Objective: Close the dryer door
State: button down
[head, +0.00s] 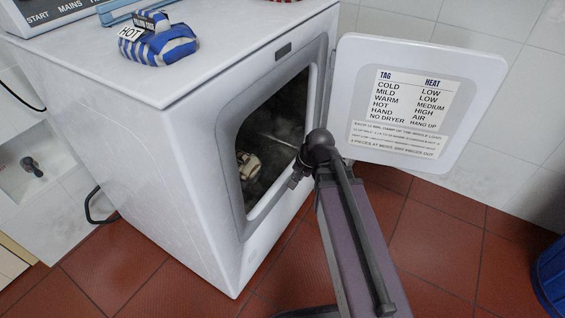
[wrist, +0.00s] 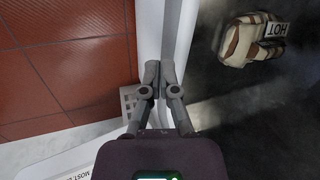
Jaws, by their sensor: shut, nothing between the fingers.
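The white dryer (head: 190,160) stands with its door (head: 350,95) swung wide open to the right. The door's inner face carries a printed tag and heat chart. The dark drum opening (head: 275,125) is uncovered, and a cream and brown cloth bundle lies inside (head: 248,165); it also shows in the wrist view with a HOT tag (wrist: 254,38). My gripper (head: 297,178) is in front of the opening, left of the door in the head view. In the wrist view my gripper (wrist: 160,66) has its fingers together and empty, over the dryer's white front rim.
A blue and white striped cloth bundle (head: 160,45) with a HOT tag sits on the dryer top. A blue bin (head: 551,278) stands at the right edge. Red tile floor (head: 450,250) is open in front, and a tiled wall is behind the door.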

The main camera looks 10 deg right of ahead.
jog(key=s+d+r+n+g+h+p, duration=0.2)
jog(key=s+d+r+n+h+p, duration=0.1)
jog(key=s+d+n, duration=0.2)
jog(key=shift+s+d+r+n, duration=0.15)
jog(key=shift+d+r+n, duration=0.15)
jog(key=shift+d+n, duration=0.25)
jog(key=shift+a, duration=0.15)
